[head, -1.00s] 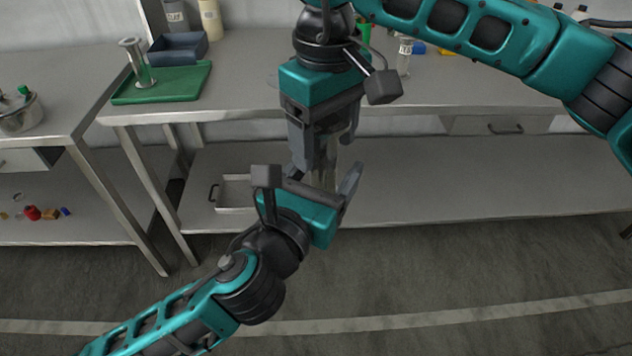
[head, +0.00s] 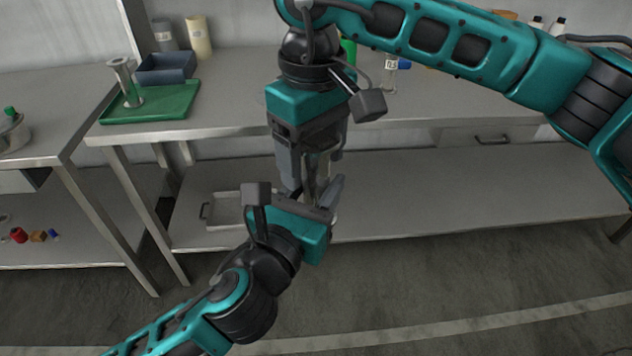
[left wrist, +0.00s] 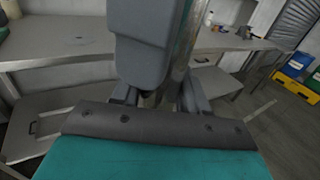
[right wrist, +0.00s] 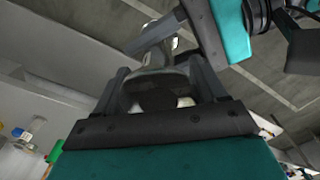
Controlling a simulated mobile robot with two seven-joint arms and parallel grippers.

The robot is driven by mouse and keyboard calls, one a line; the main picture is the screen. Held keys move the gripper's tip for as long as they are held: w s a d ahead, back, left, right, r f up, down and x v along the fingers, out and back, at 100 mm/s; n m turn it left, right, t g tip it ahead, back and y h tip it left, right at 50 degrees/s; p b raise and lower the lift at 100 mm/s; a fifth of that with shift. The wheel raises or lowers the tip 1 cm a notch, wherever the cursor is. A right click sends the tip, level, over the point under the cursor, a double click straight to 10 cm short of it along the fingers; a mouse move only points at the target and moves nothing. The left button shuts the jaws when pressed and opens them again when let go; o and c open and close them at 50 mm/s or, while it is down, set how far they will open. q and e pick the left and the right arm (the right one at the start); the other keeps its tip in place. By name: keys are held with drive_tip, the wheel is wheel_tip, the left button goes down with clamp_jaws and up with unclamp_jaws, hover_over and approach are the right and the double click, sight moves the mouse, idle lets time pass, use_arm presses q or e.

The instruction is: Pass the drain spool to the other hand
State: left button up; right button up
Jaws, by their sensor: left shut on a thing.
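The drain spool (head: 322,168), a grey metal tube with a flange, is upright between my two grippers, in front of the bench and above the floor. My left gripper (head: 318,195) points up from below and is shut on its lower part. My right gripper (head: 314,165) points down from above, its fingers on either side of the upper part, apparently gripping it. In the right wrist view a dark round end of the spool (right wrist: 155,95) fills the space between the fingers. In the left wrist view the spool (left wrist: 183,45) is partly hidden by a right finger.
Bottles stand at the back. A shallow open drawer or tray (head: 228,205) is on the lower shelf. A pot is on the left bench.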

drive_tip(key=o, duration=0.5)
